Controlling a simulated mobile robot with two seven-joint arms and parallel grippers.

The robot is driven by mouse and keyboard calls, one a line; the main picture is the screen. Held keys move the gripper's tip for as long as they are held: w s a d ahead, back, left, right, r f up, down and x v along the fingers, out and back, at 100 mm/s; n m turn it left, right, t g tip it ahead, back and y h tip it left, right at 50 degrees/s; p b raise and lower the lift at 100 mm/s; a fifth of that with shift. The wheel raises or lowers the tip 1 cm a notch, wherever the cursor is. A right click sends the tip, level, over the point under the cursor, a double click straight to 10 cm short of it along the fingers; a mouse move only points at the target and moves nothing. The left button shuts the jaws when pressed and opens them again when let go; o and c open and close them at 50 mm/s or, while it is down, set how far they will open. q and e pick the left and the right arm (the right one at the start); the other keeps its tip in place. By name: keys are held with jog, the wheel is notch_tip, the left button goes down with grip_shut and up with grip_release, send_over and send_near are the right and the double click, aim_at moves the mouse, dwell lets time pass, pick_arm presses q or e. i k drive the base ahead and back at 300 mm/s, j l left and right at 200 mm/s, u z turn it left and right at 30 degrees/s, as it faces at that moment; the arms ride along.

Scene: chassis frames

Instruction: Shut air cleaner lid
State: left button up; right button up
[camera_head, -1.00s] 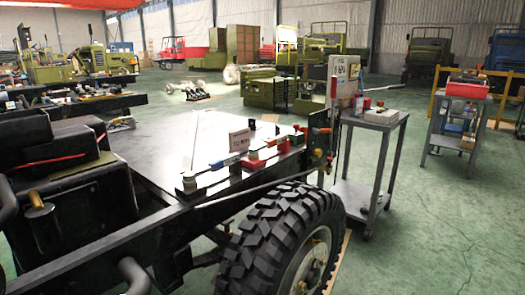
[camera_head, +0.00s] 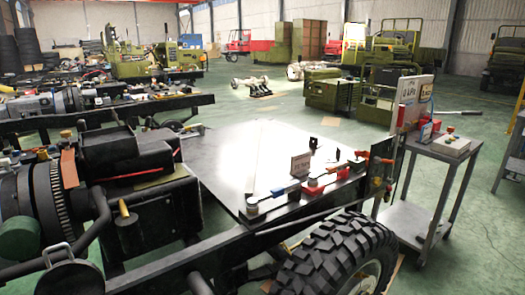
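Neither of my grippers shows in the head view. At the lower left edge, a dark round canister (camera_head: 70,278) with a raised metal loop is partly cut off by the bottom of the picture. It may be the air cleaner, but I cannot tell for sure, nor whether a lid on it is open or shut. A green cylinder (camera_head: 20,238) lies beside it, next to a large black ribbed drum (camera_head: 45,195).
A black chassis frame with a flat plate (camera_head: 255,160) and a large tyre (camera_head: 335,255) fills the front. Tools and a small sign (camera_head: 300,165) rest on the plate. A grey cart (camera_head: 435,150) stands to the right. Green floor is open behind.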

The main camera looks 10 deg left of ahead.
aim_at(73, 277)
jog(key=u, duration=1.8)
